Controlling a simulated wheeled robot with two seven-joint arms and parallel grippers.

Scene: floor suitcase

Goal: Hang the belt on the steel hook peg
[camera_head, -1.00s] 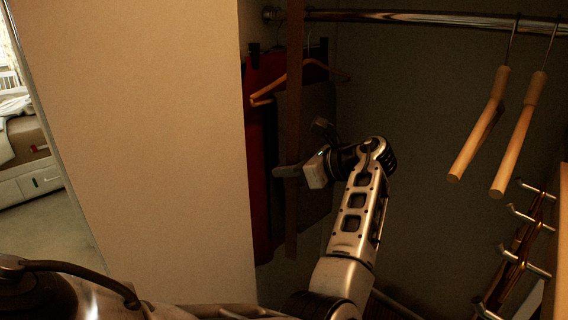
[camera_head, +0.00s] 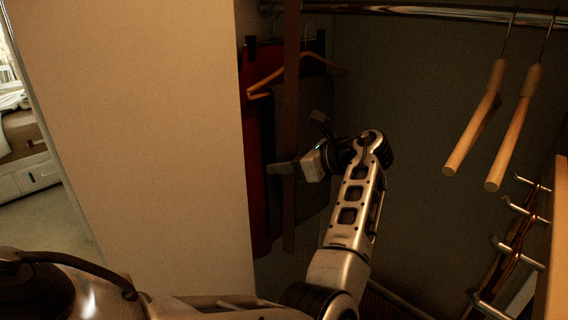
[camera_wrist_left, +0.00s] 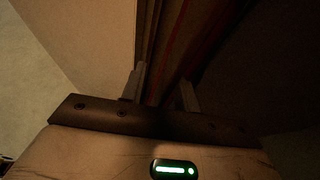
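A long brown belt-like strip (camera_head: 291,110) hangs straight down in the left part of the closet; its top runs out of the head view. My left gripper (camera_head: 283,168) points left at the strip's middle height. In the left wrist view, its two fingers (camera_wrist_left: 161,90) stand apart, with brown and reddish hanging material beyond and between them; I see no clear grip. Several steel hook pegs (camera_head: 521,253) stick out at the right, with thin brown straps (camera_head: 511,262) by them. My right gripper is not in view.
A steel rail (camera_head: 430,13) crosses the top. A wooden hanger (camera_head: 300,72) with red and dark clothes (camera_head: 258,150) is behind the strip. Two wooden hangers (camera_head: 478,118) hang at right. A pale wall panel (camera_head: 150,140) bounds the left. The space between is dark and free.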

